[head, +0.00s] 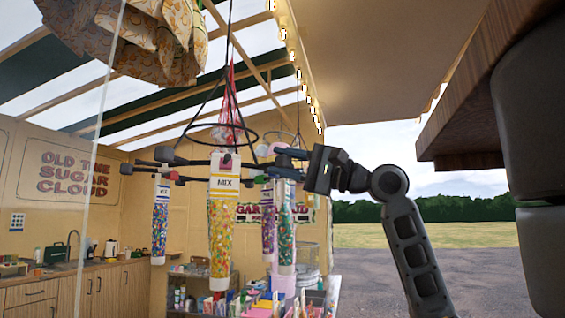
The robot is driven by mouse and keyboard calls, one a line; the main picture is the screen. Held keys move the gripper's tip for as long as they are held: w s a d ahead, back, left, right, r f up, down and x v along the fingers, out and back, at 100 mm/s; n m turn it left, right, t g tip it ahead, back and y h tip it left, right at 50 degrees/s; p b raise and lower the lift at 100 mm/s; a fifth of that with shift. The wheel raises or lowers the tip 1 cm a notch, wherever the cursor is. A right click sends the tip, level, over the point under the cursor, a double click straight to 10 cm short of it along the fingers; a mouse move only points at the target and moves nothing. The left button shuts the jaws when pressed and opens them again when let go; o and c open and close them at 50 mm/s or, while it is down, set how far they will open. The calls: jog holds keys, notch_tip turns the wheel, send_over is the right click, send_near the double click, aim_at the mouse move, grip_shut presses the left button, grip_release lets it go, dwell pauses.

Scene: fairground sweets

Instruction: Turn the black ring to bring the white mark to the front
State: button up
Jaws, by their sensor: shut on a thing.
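The black ring (205,144) hangs from thin black rods below the stall roof. Black spokes with thick dark ends (166,155) stick out at its left, at the height of the tube tops. Clear tubes of coloured sweets hang around it; the nearest tube (221,225), labelled MIX, hangs in front. My gripper (283,162) is at the right side of this hanging rack, coming in from the right. Its fingers are closed on a dark part there; the exact part held is hard to make out. I cannot pick out the white mark for sure.
Other tubes hang close by: one at the left (160,220) and one near my gripper (286,232). A patterned cloth (150,35) hangs at the top left. A wooden counter (90,285) runs along the left. A wooden edge (480,90) juts in at the upper right.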

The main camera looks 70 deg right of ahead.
jog(key=d+p, duration=0.1)
jog(key=d, duration=1.6)
jog(key=shift+s+f+p, duration=0.15)
jog(key=shift+s+p, duration=0.05)
jog(key=shift+p, duration=0.1)
dwell(0.4)
jog(key=shift+w+d, duration=0.45)
jog(key=shift+d, duration=0.45)
jog(key=shift+w+d, duration=0.45)
jog(key=shift+d, duration=0.5)
jog(key=shift+w+d, duration=0.45)
jog(key=shift+d, duration=0.45)
jog(key=o, duration=0.7)
jog(key=shift+o, duration=0.2)
jog(key=v, duration=1)
